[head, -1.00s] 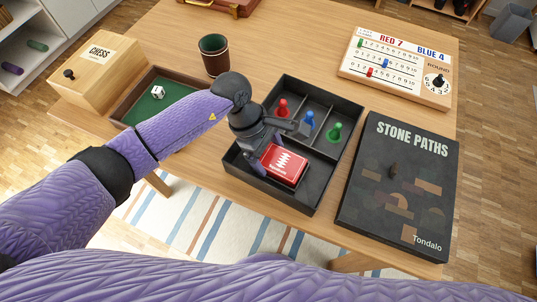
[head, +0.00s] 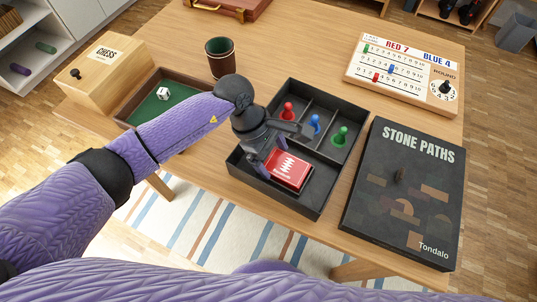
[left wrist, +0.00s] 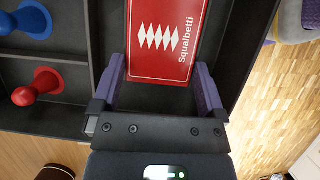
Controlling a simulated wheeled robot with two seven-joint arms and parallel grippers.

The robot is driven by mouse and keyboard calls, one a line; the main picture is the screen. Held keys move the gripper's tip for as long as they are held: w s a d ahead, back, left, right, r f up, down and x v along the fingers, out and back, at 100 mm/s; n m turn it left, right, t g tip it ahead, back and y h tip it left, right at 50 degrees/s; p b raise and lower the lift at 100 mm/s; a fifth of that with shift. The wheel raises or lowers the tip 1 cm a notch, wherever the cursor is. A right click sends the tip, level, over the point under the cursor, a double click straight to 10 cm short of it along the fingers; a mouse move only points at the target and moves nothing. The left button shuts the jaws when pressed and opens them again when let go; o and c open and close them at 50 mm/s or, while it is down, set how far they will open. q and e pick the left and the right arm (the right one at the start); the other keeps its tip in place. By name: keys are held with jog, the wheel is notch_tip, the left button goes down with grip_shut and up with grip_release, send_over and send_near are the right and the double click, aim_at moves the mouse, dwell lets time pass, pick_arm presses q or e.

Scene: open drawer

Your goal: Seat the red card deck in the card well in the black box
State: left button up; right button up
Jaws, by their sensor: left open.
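The red card deck (head: 287,170), with a white diamond pattern, lies face up in the large near compartment, the card well (head: 319,187), of the black box (head: 309,209). It looks flat, but I cannot tell whether it rests fully on the floor. My left gripper (head: 280,150) is over the near-left part of the box, its fingers apart. In the left wrist view, the open left gripper (left wrist: 162,82) has one finger on each side of the near end of the deck (left wrist: 163,40), with visible gaps. My right gripper is not in view.
Red (head: 288,112), blue (head: 314,124) and green (head: 340,137) pawns stand in the box's far compartments. The Stone Paths box (head: 400,190) lies close on the right. A dice tray (head: 190,85) and a cup (head: 220,60) are left and behind. A scoreboard (head: 405,75) is back right.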

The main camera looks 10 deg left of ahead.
aim_at(275, 160)
pick_arm(q)
jog(key=f, duration=0.1)
jog(key=s+a+f, duration=0.1)
jog(key=shift+f+y, duration=0.3)
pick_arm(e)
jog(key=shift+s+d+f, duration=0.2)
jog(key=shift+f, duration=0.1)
pick_arm(q)
jog(key=shift+r, duration=0.25)
jog(key=shift+g, duration=0.3)
jog(key=r+p, duration=0.1)
jog(key=r, duration=0.1)
jog(key=w+r+p, duration=0.1)
jog(key=r, duration=0.1)
jog(key=w+r+p, duration=0.1)
jog(key=r, duration=0.1)
jog(key=shift+a, duration=0.2)
jog(key=s+p+v, duration=0.1)
jog(key=v, duration=0.5)
jog(key=shift+w+a+r+p, duration=0.35)
jog(key=shift+w+r, duration=0.1)
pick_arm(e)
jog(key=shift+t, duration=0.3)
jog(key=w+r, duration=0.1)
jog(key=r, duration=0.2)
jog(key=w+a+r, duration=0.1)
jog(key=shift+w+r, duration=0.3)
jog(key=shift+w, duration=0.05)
